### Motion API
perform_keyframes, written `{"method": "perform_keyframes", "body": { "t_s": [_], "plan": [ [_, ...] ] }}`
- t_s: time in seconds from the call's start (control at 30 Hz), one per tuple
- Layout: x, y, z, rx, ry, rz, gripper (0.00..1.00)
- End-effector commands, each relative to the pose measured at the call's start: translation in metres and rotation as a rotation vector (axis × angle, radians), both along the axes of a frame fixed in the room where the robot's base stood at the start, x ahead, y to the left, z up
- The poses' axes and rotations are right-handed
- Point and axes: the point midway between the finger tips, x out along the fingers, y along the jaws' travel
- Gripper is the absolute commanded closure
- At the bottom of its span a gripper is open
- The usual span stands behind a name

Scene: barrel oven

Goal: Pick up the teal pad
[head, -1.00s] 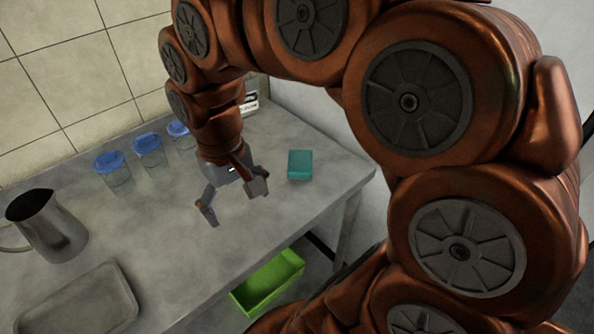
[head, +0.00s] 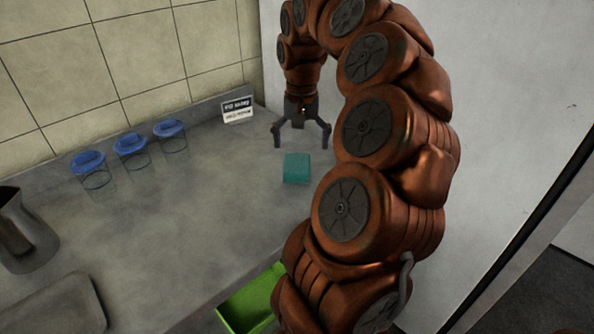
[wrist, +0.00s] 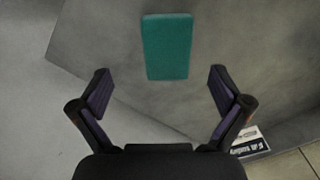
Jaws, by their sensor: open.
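The teal pad (head: 296,168) is a small flat block lying on the grey tabletop, near its right end. My gripper (head: 302,143) is open and empty, pointing down, just behind the pad in the head view. In the wrist view the pad (wrist: 167,46) lies upright in the picture, beyond the fingertips and roughly centred between them. The gripper's two fingers (wrist: 160,84) are spread wide with bare tabletop between them. The pad is apart from both fingers and fully visible.
Several things stand on the grey table (head: 200,220): blue-lidded jars (head: 131,147) along the back, a metal pitcher (head: 25,235) and a metal tray (head: 55,310) at left, a small printed sign (head: 238,109) by the wall. A green bin (head: 245,305) sits below the front edge.

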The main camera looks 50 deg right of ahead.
Motion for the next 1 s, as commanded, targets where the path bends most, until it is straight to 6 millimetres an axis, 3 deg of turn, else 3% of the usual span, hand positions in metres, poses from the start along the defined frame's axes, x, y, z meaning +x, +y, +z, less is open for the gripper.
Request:
{"method": "perform_keyframes", "body": {
  "t_s": [0.37,0.7,1.0],
  "plan": [
    [0.002,0.002,-0.025,0.001,0.0,0.003,0.0],
    [0.007,0.006,-0.066,0.005,0.002,0.004,0.0],
    [0.007,0.006,-0.07,0.001,-0.002,0.004,0.02]
  ]
}}
